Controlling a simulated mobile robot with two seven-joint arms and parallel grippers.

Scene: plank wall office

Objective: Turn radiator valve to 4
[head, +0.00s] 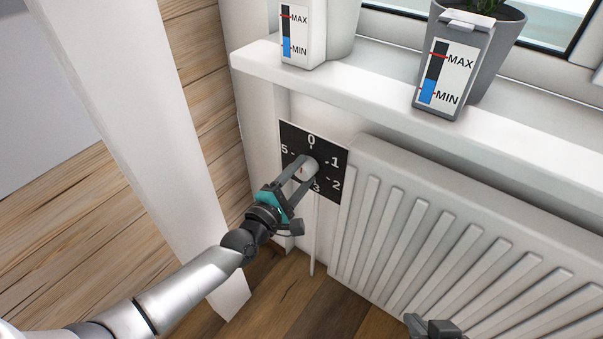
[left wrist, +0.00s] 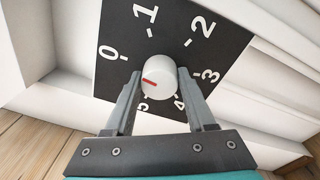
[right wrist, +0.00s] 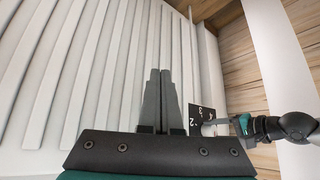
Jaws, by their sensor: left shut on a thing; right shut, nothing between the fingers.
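The radiator valve is a white round knob (head: 309,169) with a red mark, on a black dial plate (head: 330,167) numbered 0 to 5. In the left wrist view, the knob (left wrist: 160,84) has its red mark on its left side, pointing roughly between 0 and 5. My left gripper (head: 302,172) is shut on the knob, one finger on either side; it also shows in the left wrist view (left wrist: 158,88). In the head view the arm and fingers hide the 4. My right gripper (right wrist: 160,88) is shut and empty in front of the radiator, away from the valve.
The white ribbed radiator (head: 440,230) stands right of the dial. Above it, a white windowsill (head: 370,85) holds planters with MAX/MIN gauges (head: 445,75). A thin pipe (head: 314,240) runs down below the valve.

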